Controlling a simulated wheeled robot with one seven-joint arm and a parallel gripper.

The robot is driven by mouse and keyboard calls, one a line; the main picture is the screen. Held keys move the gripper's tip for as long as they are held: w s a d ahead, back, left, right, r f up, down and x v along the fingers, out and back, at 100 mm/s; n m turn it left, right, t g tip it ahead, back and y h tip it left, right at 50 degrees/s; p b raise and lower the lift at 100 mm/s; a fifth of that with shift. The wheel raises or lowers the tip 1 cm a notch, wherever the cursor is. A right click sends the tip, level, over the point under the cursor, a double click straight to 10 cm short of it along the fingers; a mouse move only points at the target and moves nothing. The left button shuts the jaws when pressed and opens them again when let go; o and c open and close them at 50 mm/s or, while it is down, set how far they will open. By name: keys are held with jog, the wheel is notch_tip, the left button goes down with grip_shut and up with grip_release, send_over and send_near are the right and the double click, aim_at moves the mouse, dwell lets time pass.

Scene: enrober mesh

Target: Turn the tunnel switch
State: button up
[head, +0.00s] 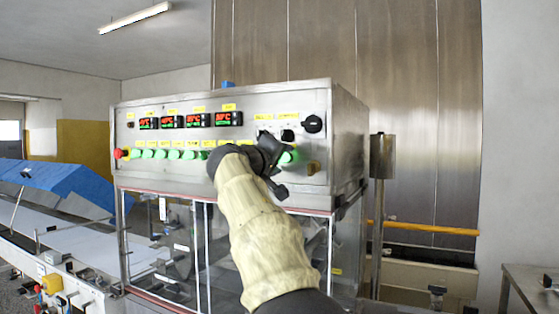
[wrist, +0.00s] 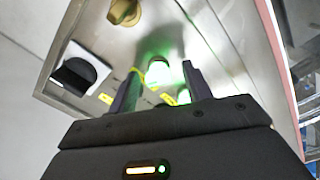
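The steel control panel (head: 240,106) fills the front of the machine's upper box. Black rotary switches sit at its upper right: a larger one (head: 313,123) and a smaller one (head: 287,135) under yellow labels too small to read. I cannot tell which is the tunnel switch. In the wrist view a black knob on a white plate (wrist: 78,73) lies left of the fingers, clear of them. My gripper (head: 280,168) is at the panel's right part. In the wrist view its two fingers (wrist: 160,80) are apart, with a lit green button (wrist: 158,72) between them; contact is unclear.
A brownish knob (head: 313,168) is at the panel's lower right; a similar one (wrist: 124,12) tops the wrist view. A row of green buttons (head: 175,154) and a red button (head: 121,153) run left. Glass doors (head: 170,250) are below. A conveyor (head: 85,243) stands left.

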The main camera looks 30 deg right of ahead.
jog(key=b+v, duration=0.4)
jog(key=v, duration=1.3)
jog(key=shift+s+b, duration=0.2)
jog(key=shift+b, duration=0.2)
jog(key=shift+a, duration=0.15)
jog(key=w+a+f+n+g+y, duration=0.15)
jog(key=f+y, duration=0.35)
jog(key=f, duration=1.2)
jog(key=w+a+f+n+g+y, duration=0.1)
jog(key=w+f+n+g+y, duration=0.2)
jog(key=f, duration=1.5)
jog(key=s+a+f+m+g+y, duration=0.2)
jog(key=s+f+m+g+y, duration=0.3)
jog(key=s+f, duration=1.75)
notch_tip(320, 180, up, 12)
jog(key=w+t+y+p, duration=0.1)
jog(key=p, duration=1.2)
jog(key=shift+w+d+m+p, duration=0.2)
jog(key=shift+w+m+p, duration=0.15)
jog(key=shift+m+p, duration=0.1)
